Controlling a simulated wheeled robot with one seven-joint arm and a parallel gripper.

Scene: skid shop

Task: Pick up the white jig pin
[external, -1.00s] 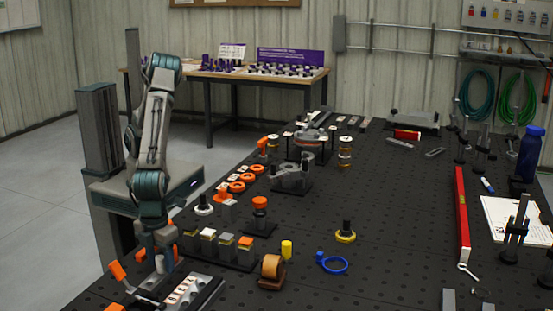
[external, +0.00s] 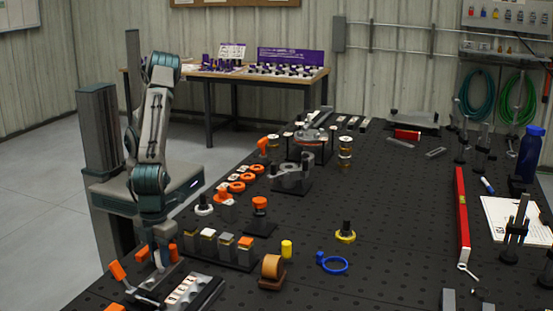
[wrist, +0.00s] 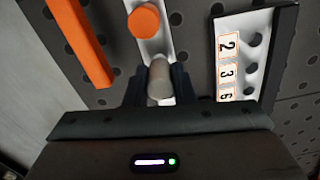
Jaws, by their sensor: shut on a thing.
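The white jig pin (wrist: 160,80) shows in the wrist view as a short pale cylinder with a rounded end, grey in the shade. My gripper (wrist: 159,90) is shut on it, with one dark finger on each side. The pin lies over or near a light metal strip, and I cannot tell whether it touches the strip. An orange pin (wrist: 143,20) stands on that strip just beyond. In the external view my gripper (external: 158,264) is low over the near left part of the bench, and the white pin is hard to make out there.
A plate with numbers (wrist: 228,65) lies right of my gripper in the wrist view. An orange handle (wrist: 80,42) is on the left; it also shows in the external view (external: 117,271). A row of blocks (external: 226,244) stands to the right on the dark bench.

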